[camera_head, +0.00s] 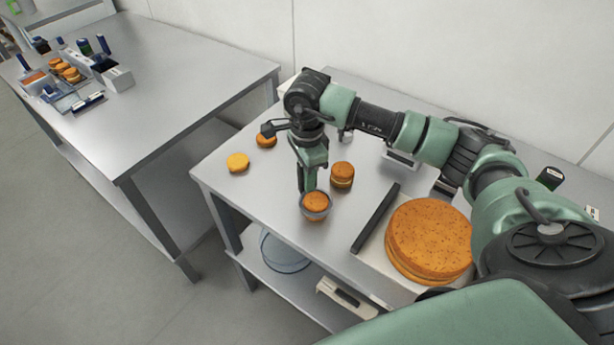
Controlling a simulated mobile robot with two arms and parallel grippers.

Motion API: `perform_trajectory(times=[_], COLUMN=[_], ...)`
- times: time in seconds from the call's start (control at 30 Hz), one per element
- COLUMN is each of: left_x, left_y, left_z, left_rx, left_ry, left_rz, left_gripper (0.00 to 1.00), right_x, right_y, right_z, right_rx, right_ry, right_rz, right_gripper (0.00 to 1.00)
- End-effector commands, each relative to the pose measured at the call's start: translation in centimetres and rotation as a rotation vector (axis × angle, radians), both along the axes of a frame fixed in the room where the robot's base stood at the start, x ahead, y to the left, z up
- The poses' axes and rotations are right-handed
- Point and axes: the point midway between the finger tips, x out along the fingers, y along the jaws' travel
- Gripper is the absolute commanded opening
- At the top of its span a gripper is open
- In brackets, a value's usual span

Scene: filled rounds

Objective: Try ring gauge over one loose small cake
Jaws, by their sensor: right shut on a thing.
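My right gripper (309,180) points down over the near table and is shut on the ring gauge (304,212), a grey metal ring. The ring is around or just over a small orange-brown cake (316,200); I cannot tell whether it touches the table. A taller small cake, which looks filled (342,175), stands just right of the gripper. Two more small rounds lie to the left: a yellowish one (238,162) and a browner one (266,140) partly behind my gripper's wrist. My left gripper is not in view.
A large round cake (429,238) sits on a pale board at the right, with a dark bar (376,218) beside it. The table's front edge is close to the ring. Another table (165,85) at the left holds trays and several cakes.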

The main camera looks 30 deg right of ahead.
Motion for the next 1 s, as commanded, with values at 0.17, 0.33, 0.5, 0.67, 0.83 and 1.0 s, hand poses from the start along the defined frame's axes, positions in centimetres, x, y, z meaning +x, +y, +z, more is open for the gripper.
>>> perform_trajectory(times=[0.17, 0.33, 0.5, 0.67, 0.83, 1.0], left_x=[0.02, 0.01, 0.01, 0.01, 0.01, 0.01], left_y=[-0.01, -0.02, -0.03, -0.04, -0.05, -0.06], left_z=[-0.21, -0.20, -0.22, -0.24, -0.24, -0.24], left_rx=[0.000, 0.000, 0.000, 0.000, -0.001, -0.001], left_ry=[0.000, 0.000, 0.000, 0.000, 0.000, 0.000], left_rz=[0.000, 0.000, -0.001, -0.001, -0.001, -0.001], left_gripper=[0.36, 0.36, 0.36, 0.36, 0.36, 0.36], right_x=[0.01, -0.01, -0.01, -0.02, -0.03, -0.04], right_y=[-0.01, -0.01, 0.00, 0.00, 0.00, 0.02], right_z=[-0.21, -0.22, -0.25, -0.27, -0.29, -0.30], right_rx=[0.000, 0.000, 0.000, 0.000, 0.000, 0.000], right_ry=[0.000, 0.000, 0.000, 0.001, 0.001, 0.001], right_rz=[0.000, 0.000, 0.000, 0.000, 0.000, 0.000], right_gripper=[0.00, 0.00, 0.00, 0.00, 0.00, 0.43])
